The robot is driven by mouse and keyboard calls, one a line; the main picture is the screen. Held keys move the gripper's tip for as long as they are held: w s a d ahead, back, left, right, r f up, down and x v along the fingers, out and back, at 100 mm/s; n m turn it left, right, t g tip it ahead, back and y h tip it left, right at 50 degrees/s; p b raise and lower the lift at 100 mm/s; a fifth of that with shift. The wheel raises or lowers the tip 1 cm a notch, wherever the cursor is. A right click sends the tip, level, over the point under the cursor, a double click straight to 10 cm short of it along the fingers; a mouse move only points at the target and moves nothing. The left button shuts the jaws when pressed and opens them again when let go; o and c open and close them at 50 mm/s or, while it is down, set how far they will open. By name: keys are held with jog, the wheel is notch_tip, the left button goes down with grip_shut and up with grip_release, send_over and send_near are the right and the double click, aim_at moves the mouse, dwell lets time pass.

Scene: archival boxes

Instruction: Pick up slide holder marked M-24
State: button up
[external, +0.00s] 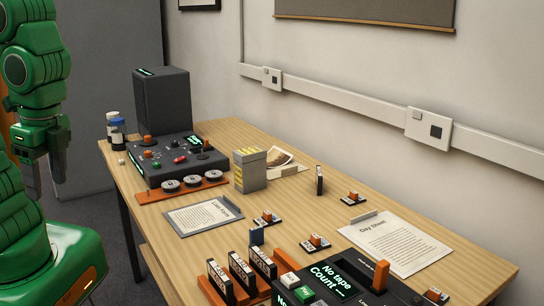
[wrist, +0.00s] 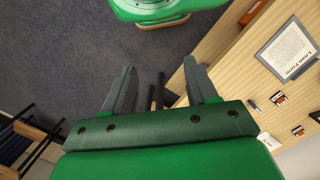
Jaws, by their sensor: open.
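No marking M-24 is readable in either view, so I cannot tell which piece is that slide holder. Small dark pieces with orange tops lie on the table: one near the middle (external: 267,218), one nearer the front (external: 315,242) and one at the back right (external: 352,197). Similar small pieces show at the right of the wrist view (wrist: 279,98). A thin dark piece (external: 320,180) stands upright on the table. My gripper (external: 48,180) hangs left of the table, off its edge, and also shows in the wrist view (wrist: 160,80). Its fingers are apart with nothing between them.
The wooden table (external: 290,205) holds a dark speaker-like box (external: 163,100), a control console (external: 175,158), a grey box with yellow rows (external: 249,170), a Loan Form sheet (external: 203,213), a Day Sheet (external: 390,240) and an orange rack (external: 210,290) of upright cartridges. Dark floor lies below my gripper.

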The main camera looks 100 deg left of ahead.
jog(key=shift+w, duration=0.1)
jog(key=w+a+n, duration=0.2)
jog(key=w+a, duration=0.2)
jog(key=w, duration=0.8)
jog(key=n+t+y, duration=0.1)
jog(key=n+t, duration=0.2)
jog(key=n, duration=0.3)
send_near(316, 236)
jog(key=f, duration=0.1)
jog(key=shift+w+a+f, duration=0.1)
jog(key=shift+w+f, duration=0.05)
jog(key=shift+f, duration=1.15)
jog(key=shift+w+a+f, duration=0.1)
jog(key=shift+w+f, duration=0.05)
jog(key=shift+f, duration=1.1)
jog(key=shift+w+a+f, duration=0.1)
jog(key=shift+a+f, duration=0.05)
jog(key=shift+f, duration=1.15)
grip_shut()
